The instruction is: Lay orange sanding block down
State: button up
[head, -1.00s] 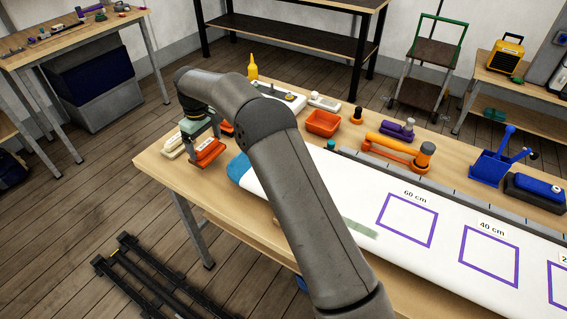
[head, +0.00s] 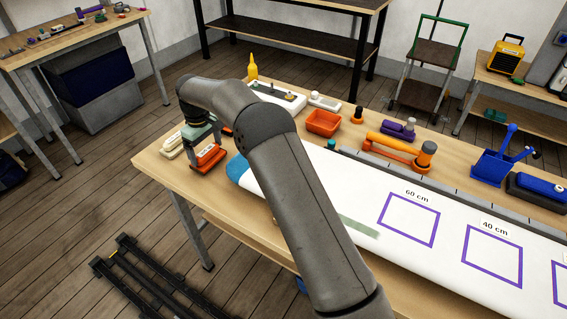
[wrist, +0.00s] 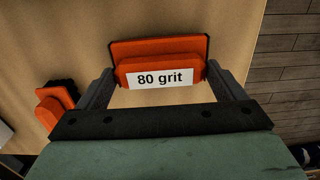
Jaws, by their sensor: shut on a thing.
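The orange sanding block (head: 208,159) is at the far left end of the workbench, below my gripper (head: 207,147). In the wrist view the block (wrist: 160,52) carries a white "80 grit" label and sits between the two fingers of my gripper (wrist: 160,74). The fingers are shut on its two ends. The block is at or just above the wooden bench top; I cannot tell whether it touches. A second orange block (wrist: 54,108) with a dark edge lies to the left in the wrist view.
A cream block (head: 172,147) lies just left of the held block. The white board with a blue end (head: 238,170) lies to its right. An orange tray (head: 323,122) and a yellow bottle (head: 252,67) stand farther back. The bench edge is close by.

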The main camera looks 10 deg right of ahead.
jog(key=shift+f, duration=0.55)
jog(key=o, duration=0.7)
notch_tip(320, 180, up, 17)
jog(key=shift+r, duration=0.2)
